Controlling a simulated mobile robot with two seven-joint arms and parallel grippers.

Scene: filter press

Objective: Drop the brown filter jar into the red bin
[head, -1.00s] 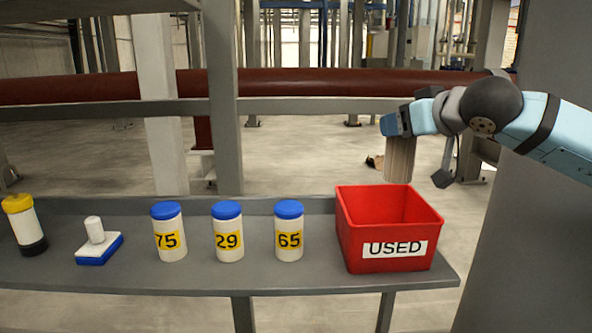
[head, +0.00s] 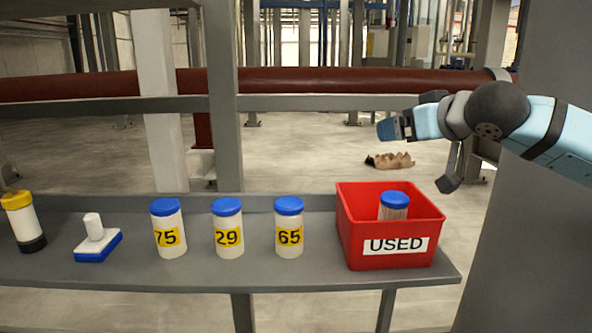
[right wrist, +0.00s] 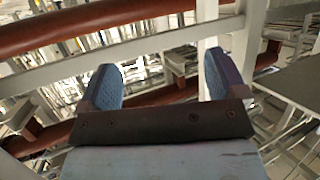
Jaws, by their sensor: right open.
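The brown filter jar (head: 393,206) with a blue lid stands inside the red bin (head: 390,254), which has a "USED" label on its front. The bin's front wall hides the jar's lower part. My right gripper (head: 392,130) is above the bin, open and empty. In the right wrist view its two blue fingers (right wrist: 160,82) stand apart with nothing between them. My left gripper is not in view.
White jars with blue lids, labelled 75 (head: 167,230), 29 (head: 228,230) and 65 (head: 289,228), stand on the grey shelf (head: 320,279). A white and blue brush-like tool (head: 98,240) and a yellow-capped white cylinder (head: 24,222) are at the left.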

